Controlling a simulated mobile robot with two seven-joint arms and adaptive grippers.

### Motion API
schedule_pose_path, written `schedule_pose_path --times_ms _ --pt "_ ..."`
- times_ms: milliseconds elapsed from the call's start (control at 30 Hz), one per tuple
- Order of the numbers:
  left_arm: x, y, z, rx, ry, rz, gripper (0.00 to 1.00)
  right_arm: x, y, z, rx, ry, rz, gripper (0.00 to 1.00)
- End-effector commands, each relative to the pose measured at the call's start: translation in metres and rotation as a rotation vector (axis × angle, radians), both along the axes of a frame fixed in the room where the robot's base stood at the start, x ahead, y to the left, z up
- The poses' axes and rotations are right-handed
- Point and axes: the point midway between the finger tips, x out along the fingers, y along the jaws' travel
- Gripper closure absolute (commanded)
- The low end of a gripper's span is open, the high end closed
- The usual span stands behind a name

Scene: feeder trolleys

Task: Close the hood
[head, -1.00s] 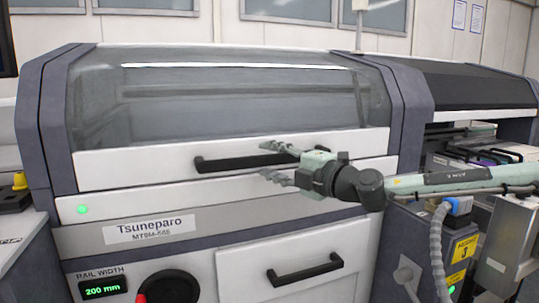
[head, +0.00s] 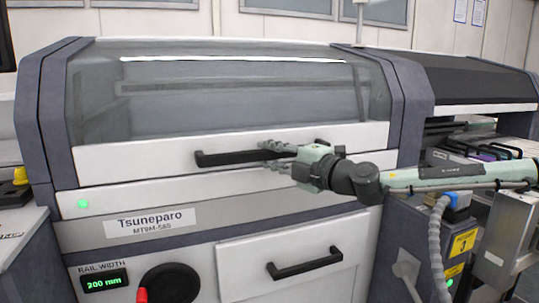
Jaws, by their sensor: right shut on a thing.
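The hood (head: 120,163) is the clear-windowed cover on the front of the grey and white machine. It sits down against the white panel below it, with only a thin seam showing. Its black bar handle (head: 225,158) runs across the white lower edge. My right gripper (head: 272,155) comes in from the right and is shut on the right part of this handle. The fingers hide part of the bar. My left gripper is not in view.
A lower drawer with a black handle (head: 305,264) is below. A red-marked black knob (head: 170,284) and a rail width display (head: 105,281) are at the lower left. A grey box with a yellow label (head: 464,243) and a hose (head: 437,250) stand at the right.

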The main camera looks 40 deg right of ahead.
Motion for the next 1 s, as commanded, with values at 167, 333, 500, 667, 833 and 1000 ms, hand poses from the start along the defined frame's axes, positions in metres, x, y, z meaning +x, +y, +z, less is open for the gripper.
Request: schedule_pose_path --times_ms 167,333,500,667,833,1000 --pt "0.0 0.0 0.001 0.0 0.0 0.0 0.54 -0.001 0.001 0.003 -0.001 -0.001 0.001 1.0" --pt "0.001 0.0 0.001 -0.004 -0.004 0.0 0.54 -0.013 0.005 0.029 -0.008 -0.007 0.005 1.0" --pt "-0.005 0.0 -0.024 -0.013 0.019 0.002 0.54 -0.03 0.008 0.064 -0.006 -0.01 0.003 1.0" --pt "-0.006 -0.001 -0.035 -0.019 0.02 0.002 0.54 -0.038 0.009 0.078 -0.003 -0.008 0.0 1.0" --pt "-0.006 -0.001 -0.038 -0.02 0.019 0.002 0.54 -0.039 0.01 0.077 -0.002 -0.006 0.0 1.0" --pt "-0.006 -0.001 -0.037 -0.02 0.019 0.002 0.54 -0.038 0.009 0.077 -0.001 -0.006 0.0 0.74"
